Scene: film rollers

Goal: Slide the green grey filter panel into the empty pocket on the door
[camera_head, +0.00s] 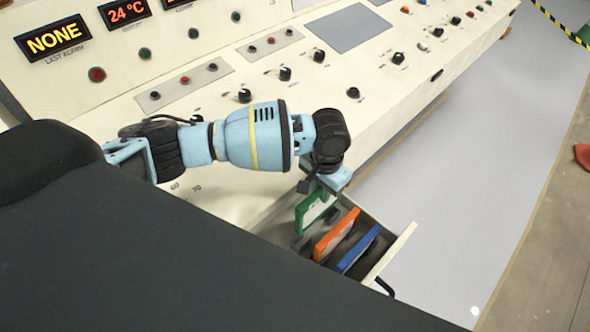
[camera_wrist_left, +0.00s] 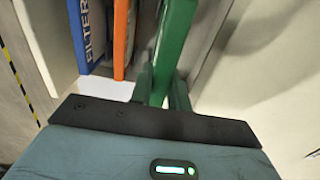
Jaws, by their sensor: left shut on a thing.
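The green-framed filter panel with a grey face (camera_head: 313,209) hangs upright from my left gripper (camera_head: 322,184). The gripper is shut on its upper edge; the panel also shows in the left wrist view (camera_wrist_left: 176,45) between the fingers (camera_wrist_left: 163,92). The panel is at the inner end of the opened, drawer-like door (camera_head: 402,247), beside an orange panel (camera_head: 337,235) and a blue panel (camera_head: 359,249). How deep the green panel sits, and the pocket under it, I cannot tell. My right gripper is not in view.
The cream control console (camera_head: 210,110) with knobs and lit displays rises close behind my left arm. A black handle (camera_head: 384,288) is on the door's outer side. The grey floor (camera_head: 470,190) to the right is clear. A dark surface covers the lower left.

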